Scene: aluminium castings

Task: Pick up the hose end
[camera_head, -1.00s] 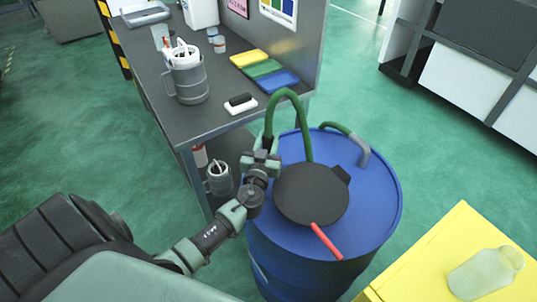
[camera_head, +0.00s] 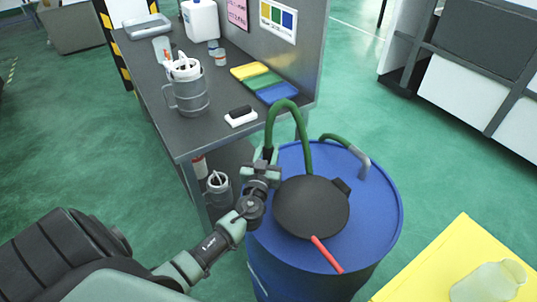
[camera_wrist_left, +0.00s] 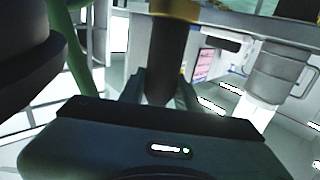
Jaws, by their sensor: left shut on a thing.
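The green hose (camera_head: 305,140) arches up from the top of the blue drum (camera_head: 375,215). Its dark end (camera_head: 267,154) hangs at the drum's left rim. My left gripper (camera_head: 263,168) is shut on this hose end, at the left edge of the drum. In the left wrist view the dark hose end (camera_wrist_left: 166,60) stands between the fingers, and a green stretch of hose (camera_wrist_left: 76,60) runs at the left. The fingers partly hide the lower part of the end. My right gripper is not in view.
A round black lid (camera_head: 311,207) and a red bar (camera_head: 327,255) lie on the drum. The grey workbench (camera_head: 150,90) stands close by on the left. A yellow surface (camera_head: 430,260) with a bottle (camera_head: 488,283) is at lower right.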

